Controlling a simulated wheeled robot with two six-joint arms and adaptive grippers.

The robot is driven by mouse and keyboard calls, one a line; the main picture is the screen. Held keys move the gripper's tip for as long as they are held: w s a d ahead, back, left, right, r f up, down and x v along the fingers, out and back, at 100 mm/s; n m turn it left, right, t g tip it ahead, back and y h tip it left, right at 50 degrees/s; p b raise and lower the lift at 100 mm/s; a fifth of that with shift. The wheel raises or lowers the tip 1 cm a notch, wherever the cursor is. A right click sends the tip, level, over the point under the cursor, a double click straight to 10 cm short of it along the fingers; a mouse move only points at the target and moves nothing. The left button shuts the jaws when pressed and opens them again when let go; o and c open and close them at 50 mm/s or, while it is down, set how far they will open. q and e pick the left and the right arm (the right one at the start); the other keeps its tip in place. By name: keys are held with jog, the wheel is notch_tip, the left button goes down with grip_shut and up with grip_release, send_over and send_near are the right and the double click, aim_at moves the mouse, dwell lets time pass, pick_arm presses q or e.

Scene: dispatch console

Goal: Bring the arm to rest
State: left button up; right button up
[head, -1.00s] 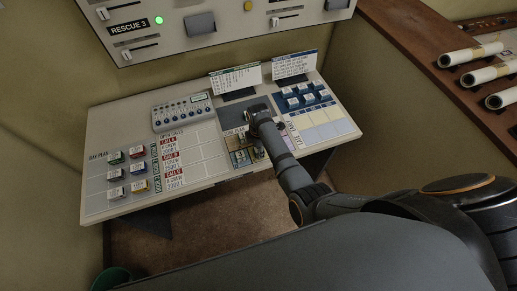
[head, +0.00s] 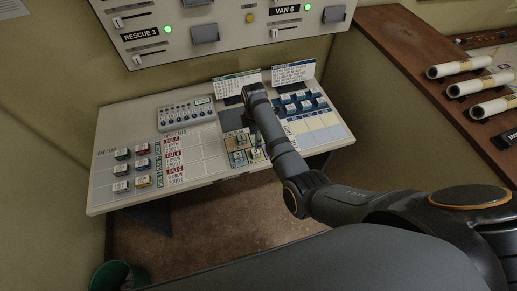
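My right arm comes in from the right and reaches over the middle of the console desk (head: 205,165). Its gripper end (head: 254,98) is over the back middle of the desk, in front of the standing cards. The fingers are hidden behind the wrist, so I cannot tell whether they are open or shut, or hold anything. A small patterned board (head: 238,150) with pieces lies just left of my forearm. My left gripper is not in view.
Several coloured blocks (head: 122,170) sit at the desk's left, and several blue-white blocks (head: 303,102) at its right. A grey keypad box (head: 188,114) stands at the back. A wall panel (head: 205,34) rises behind. Rolled papers (head: 460,66) lie on a brown shelf (head: 440,95). A green bin (head: 117,276) stands on the floor.

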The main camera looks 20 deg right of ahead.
jog(key=s+d+f+m+t, duration=0.1)
jog(key=s+d+m+t, duration=0.1)
jog(key=s+d+m, duration=0.8)
jog(key=s+r+m+t, duration=0.1)
jog(key=s+r+m, duration=0.25)
jog(key=s, duration=0.35)
jog(key=s+r+m+t, duration=0.1)
jog(key=s+r+m, duration=0.25)
jog(key=s, duration=0.45)
jog(key=s+d+f+g+b, duration=0.15)
jog(key=f+b, duration=0.25)
jog(key=f, duration=1.4)
jog(key=s+d+f+b, duration=0.2)
jog(key=f+b, duration=0.2)
jog(key=f, duration=1.4)
pick_arm(q)
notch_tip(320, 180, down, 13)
jog(key=b, duration=0.5)
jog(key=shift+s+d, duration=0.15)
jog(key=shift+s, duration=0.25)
pick_arm(e)
jog(key=s+f+g, duration=0.1)
jog(key=s+f, duration=1.6)
jog(key=f, duration=0.2)
jog(key=shift+d+m+h, duration=0.35)
jog(key=shift+m+h, duration=0.05)
